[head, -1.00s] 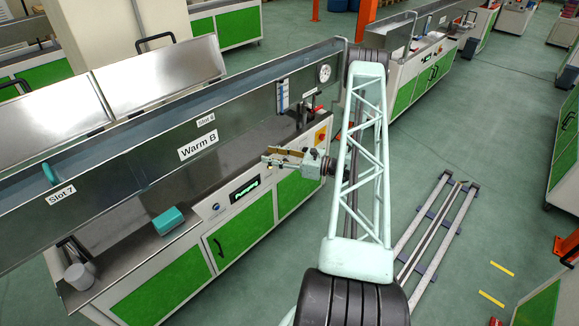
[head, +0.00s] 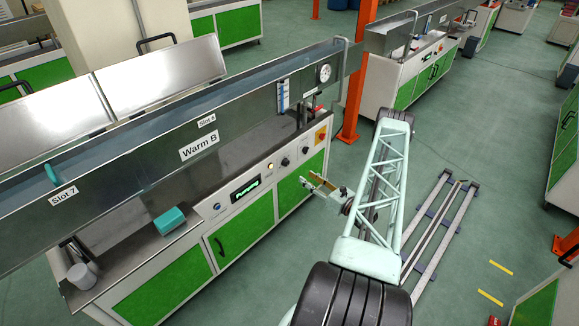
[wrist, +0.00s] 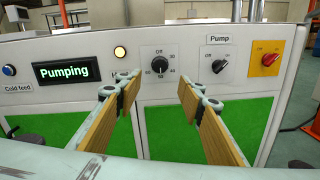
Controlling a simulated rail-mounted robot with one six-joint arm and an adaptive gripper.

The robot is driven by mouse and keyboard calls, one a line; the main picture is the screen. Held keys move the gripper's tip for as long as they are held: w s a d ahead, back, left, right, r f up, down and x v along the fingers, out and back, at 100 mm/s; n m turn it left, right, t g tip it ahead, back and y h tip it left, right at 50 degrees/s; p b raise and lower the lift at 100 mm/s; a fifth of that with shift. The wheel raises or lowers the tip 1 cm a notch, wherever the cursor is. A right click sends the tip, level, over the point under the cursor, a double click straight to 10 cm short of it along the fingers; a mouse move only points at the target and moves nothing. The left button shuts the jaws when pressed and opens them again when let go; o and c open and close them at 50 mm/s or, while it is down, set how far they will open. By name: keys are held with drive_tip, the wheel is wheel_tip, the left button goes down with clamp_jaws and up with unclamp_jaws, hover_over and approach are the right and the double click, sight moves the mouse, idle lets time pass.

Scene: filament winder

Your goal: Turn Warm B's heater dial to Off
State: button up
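Warm B is the long metal trough machine with the "Warm B" label (head: 198,145). Its black heater dial (wrist: 160,64) sits on the light front panel, with Off marked at the top and numbers around it. I cannot tell surely which mark it points to. It also shows in the head view (head: 285,161). My gripper (wrist: 160,82) is open and empty, its wood-coloured fingers either side of the dial in the wrist view. In the head view my gripper (head: 310,184) stands in front of the green doors, apart from the panel.
Left of the dial are a lit lamp (wrist: 119,52) and a green "Pumping" display (wrist: 66,73). Right of it are the pump knob (wrist: 219,66) and a red switch on yellow (wrist: 269,59). A teal object (head: 169,220) sits on the bench. Floor rails (head: 437,230) lie to the right.

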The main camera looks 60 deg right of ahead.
sight(287, 164)
drive_tip(key=shift+w, duration=0.1)
idle(0.4)
drive_tip(key=shift+w+d+b, duration=0.15)
drive_tip(key=shift+w+d, duration=0.25)
drive_tip(key=shift+w, duration=1.8)
drive_tip(key=shift+w+d+b, duration=0.1)
drive_tip(key=shift+w+d, duration=0.3)
drive_tip(key=shift+w, duration=1.85)
drive_tip(key=shift+w+d+b, duration=0.15)
drive_tip(key=shift+w+d, duration=0.25)
drive_tip(key=shift+w, duration=1.8)
drive_tip(key=c, duration=0.9)
